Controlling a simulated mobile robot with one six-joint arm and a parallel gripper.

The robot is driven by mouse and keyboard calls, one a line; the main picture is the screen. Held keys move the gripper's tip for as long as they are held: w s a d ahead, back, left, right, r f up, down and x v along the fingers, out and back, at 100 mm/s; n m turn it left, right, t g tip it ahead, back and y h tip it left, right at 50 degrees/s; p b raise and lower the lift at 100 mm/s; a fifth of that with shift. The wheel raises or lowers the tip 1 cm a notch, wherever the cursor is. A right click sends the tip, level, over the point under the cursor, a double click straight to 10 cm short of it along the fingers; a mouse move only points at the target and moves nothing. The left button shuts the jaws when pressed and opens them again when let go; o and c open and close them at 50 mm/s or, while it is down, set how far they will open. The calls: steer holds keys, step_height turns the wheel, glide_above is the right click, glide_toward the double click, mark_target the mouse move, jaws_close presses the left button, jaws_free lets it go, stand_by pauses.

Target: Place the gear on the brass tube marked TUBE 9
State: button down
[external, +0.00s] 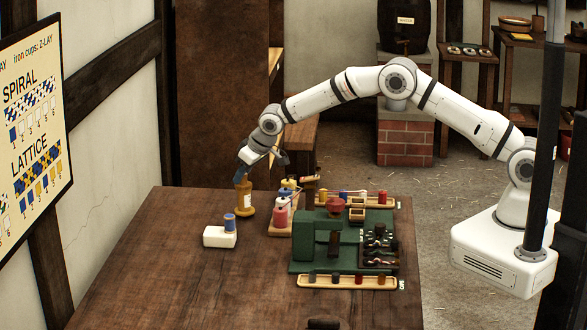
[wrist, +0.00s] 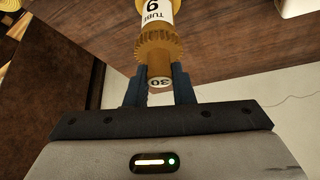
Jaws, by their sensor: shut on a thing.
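My gripper (wrist: 160,84) is shut on the brass gear's hub, which is marked 30. The toothed brass gear (wrist: 160,46) lies just beyond the fingertips. Directly in line behind it is the brass tube (wrist: 146,28), with a white label reading TUBE 9. In the external view my gripper (external: 243,176) points down over the upright tube (external: 245,203) on the table. The gear looks to be at the tube's top end. I cannot tell whether it is seated or only just touching, as the gripper and gear hide the join.
A white block (external: 218,238) with a blue-topped spool (external: 230,223) stands left of the tube. A wooden tray (external: 280,226) with coloured spools is close on the right, and a green machine (external: 325,228) beyond it. The table's front left is clear.

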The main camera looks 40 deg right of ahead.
steer(key=shift+r, duration=0.15)
steer(key=shift+f, duration=0.2)
steer(key=c, duration=1.2)
jaws_free()
steer(key=shift+c, duration=0.2)
steer(key=shift+r, duration=0.2)
steer(key=b+v, duration=0.2)
steer(key=v, duration=1)
steer(key=shift+b, duration=0.3)
steer(key=s+d+r+m+h, duration=0.1)
steer(key=s+d+r, duration=0.35)
steer(key=d, duration=0.35)
steer(key=s+d+r+m+g, duration=0.1)
steer(key=s+d+r, duration=0.2)
steer(key=s+d, duration=0.35)
steer(key=s+d+r+h, duration=0.1)
steer(key=s+d+r, duration=0.2)
steer(key=d, duration=0.6)
steer(key=s+d+f+m+g, duration=0.1)
steer(key=s+d, duration=0.6)
steer(key=s, duration=0.6)
steer(key=s+d+f+m, duration=0.1)
steer(key=s+d+f, duration=0.1)
steer(key=s+d, duration=0.5)
steer(key=s, duration=0.6)
steer(key=shift+s+m+g, duration=0.25)
steer(key=shift+m+g, duration=0.15)
